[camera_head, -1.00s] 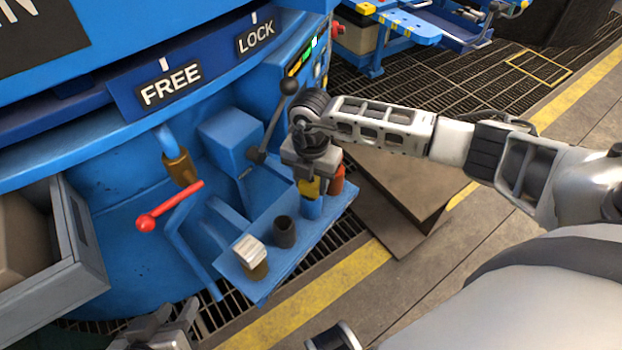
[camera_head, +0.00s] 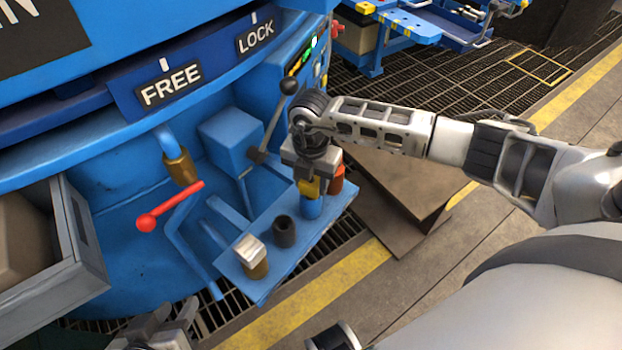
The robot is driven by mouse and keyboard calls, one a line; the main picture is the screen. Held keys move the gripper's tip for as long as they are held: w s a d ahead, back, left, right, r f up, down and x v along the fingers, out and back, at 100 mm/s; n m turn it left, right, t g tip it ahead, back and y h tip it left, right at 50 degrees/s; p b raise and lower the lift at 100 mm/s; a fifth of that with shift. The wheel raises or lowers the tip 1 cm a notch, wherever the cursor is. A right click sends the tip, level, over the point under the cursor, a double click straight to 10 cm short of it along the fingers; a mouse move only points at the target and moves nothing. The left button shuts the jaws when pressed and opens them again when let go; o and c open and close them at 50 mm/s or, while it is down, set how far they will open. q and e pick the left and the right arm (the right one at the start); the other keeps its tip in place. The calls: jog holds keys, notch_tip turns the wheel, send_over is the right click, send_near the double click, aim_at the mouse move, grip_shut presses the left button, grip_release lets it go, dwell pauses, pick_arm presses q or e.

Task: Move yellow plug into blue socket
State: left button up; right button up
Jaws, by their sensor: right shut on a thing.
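The yellow plug (camera_head: 309,187) is under my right gripper (camera_head: 310,176), which points down and is shut on it. The plug's upper part is hidden by the gripper. The blue socket (camera_head: 312,207) stands upright on the blue shelf, directly below the plug. The plug's lower end meets the socket's top in this view; I cannot tell how deep it sits. My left gripper (camera_head: 155,330) is at the bottom left edge, partly cut off, away from the shelf, and its jaws are unclear.
On the blue shelf (camera_head: 262,225) stand a dark empty socket (camera_head: 284,231), a brass socket with a silver-white plug (camera_head: 251,252), and a red-orange piece (camera_head: 337,180) beside the gripper. A red-handled lever (camera_head: 147,222) and a grey bin (camera_head: 80,260) are left.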

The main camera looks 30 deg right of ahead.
jog(key=shift+f+b, duration=0.4)
jog(key=shift+f, duration=0.2)
jog(key=o, duration=0.7)
